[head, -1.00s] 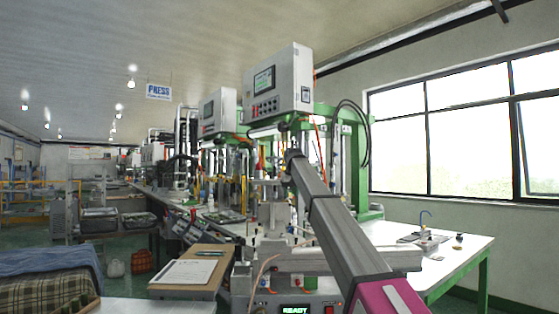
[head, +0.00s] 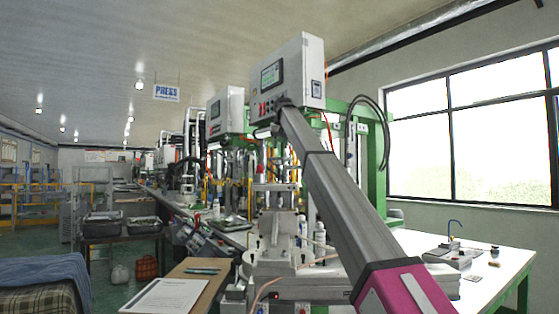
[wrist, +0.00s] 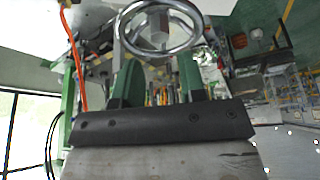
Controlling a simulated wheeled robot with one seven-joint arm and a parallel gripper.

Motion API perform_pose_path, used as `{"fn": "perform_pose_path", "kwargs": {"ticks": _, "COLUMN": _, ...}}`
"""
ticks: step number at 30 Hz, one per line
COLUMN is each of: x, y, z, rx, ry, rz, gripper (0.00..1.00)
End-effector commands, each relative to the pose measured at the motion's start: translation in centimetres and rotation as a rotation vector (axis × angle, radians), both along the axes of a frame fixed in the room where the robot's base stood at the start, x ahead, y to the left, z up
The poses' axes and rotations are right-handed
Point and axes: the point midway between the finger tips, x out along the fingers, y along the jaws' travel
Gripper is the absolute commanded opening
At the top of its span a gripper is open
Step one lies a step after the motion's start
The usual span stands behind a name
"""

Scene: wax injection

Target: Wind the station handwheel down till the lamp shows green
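In the wrist view the handwheel, a shiny silver ring (wrist: 160,52) with a grey hub, is at the top centre. My gripper (wrist: 156,78) points toward it with two dark green fingers spread apart and nothing seen between them. The wheel appears just beyond the fingertips; whether they touch it I cannot tell. In the head view my arm rises to the press station's control box (head: 285,78), and my gripper is hidden there. I cannot make out the handwheel or a lit lamp in the head view.
A white table (head: 500,262) with small tools stands at the right under the window. A clipboard with paper (head: 165,297) lies at the lower left. An orange hose (wrist: 76,60) hangs left of my gripper in the wrist view. Bottles and fixtures crowd the bench.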

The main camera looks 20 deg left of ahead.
Motion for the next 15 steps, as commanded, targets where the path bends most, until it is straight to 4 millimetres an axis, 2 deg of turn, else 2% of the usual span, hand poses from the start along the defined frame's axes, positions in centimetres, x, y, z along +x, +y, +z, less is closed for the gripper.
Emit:
{"fn": "perform_pose_path", "kwargs": {"ticks": 6, "x": 1.3, "y": 0.7, "z": -3.9, "rx": 0.000, "ry": 0.001, "rz": 0.000, "gripper": 0.38}}
{"fn": "perform_pose_path", "kwargs": {"ticks": 12, "x": 2.2, "y": 1.1, "z": -6.0, "rx": 0.000, "ry": 0.000, "rz": 0.000, "gripper": 0.38}}
{"fn": "perform_pose_path", "kwargs": {"ticks": 15, "x": 2.3, "y": 1.2, "z": -6.4, "rx": 0.000, "ry": 0.000, "rz": 0.000, "gripper": 0.38}}
